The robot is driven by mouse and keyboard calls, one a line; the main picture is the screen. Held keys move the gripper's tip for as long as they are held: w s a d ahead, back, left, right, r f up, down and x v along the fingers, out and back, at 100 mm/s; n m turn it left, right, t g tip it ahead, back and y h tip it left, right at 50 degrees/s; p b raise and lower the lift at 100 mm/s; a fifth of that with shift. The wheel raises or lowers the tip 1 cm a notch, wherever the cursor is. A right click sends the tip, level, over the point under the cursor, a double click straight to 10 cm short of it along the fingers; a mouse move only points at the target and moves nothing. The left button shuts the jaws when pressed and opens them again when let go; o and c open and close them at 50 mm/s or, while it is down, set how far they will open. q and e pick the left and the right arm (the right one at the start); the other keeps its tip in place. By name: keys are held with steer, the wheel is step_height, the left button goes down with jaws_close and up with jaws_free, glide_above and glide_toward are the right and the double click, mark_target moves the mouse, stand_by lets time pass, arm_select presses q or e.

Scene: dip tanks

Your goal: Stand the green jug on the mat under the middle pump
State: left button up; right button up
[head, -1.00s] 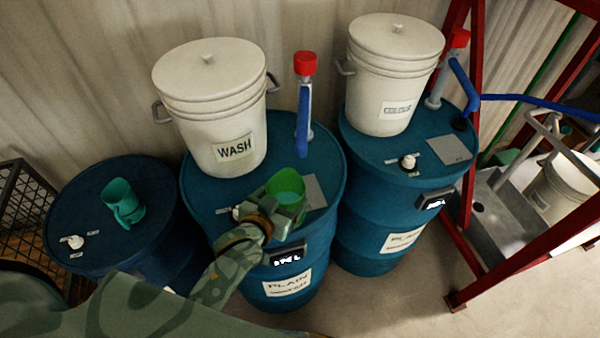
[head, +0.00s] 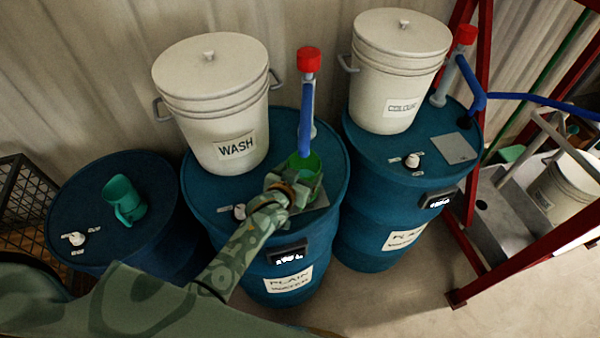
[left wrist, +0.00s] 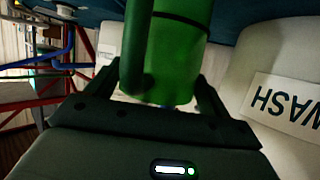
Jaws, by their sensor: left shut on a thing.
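The green jug (head: 312,181) is upright over the grey mat (head: 322,198) on the middle drum, its mouth just below the blue spout of the middle pump (head: 307,105). I cannot tell whether its base touches the mat, as the jug and gripper hide most of it. My left gripper (head: 290,188) is shut on the jug from its left side. In the left wrist view the green jug (left wrist: 175,55) stands between the fingers of the left gripper (left wrist: 155,95). My right gripper is not in view.
A white WASH bucket (head: 212,110) stands left of the pump on the middle drum (head: 205,200). Another white bucket (head: 398,75) stands on the right drum (head: 365,160). A teal jug (head: 124,198) is on the left drum (head: 75,195). A red frame (head: 530,245) stands at right.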

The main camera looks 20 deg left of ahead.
arm_select(q)
steer(key=shift+s, duration=0.1)
steer(key=o, duration=1.7)
steer(key=shift+f, duration=0.15)
steer(key=v, duration=1.2)
steer(key=shift+r+p, duration=0.3)
steer(key=shift+p, duration=0.15)
